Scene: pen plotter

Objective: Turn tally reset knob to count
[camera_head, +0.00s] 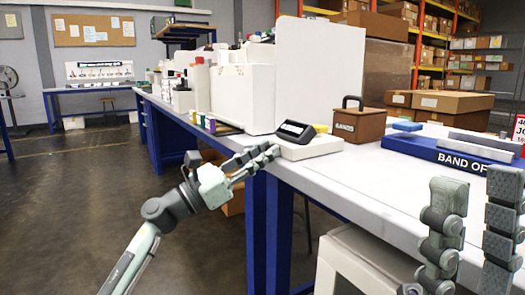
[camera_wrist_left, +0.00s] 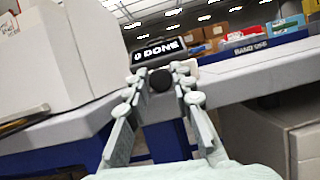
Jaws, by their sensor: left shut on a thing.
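The tally counter (camera_head: 296,131) is a dark wedge on a white base near the table's front edge. In the left wrist view its display (camera_wrist_left: 158,50) seems to read "0 DONE". Below the display a round black knob (camera_wrist_left: 160,80) sits between the fingertips of my left gripper (camera_wrist_left: 162,74). My left gripper in the head view (camera_head: 272,152) is shut on the knob, and its fingers hide the knob there. Any knob marking is too small to read. My right gripper (camera_head: 478,184) is at the lower right, fingers apart and empty.
The white tabletop (camera_head: 370,175) in front is clear. Small bottles (camera_head: 205,123) stand at the left.

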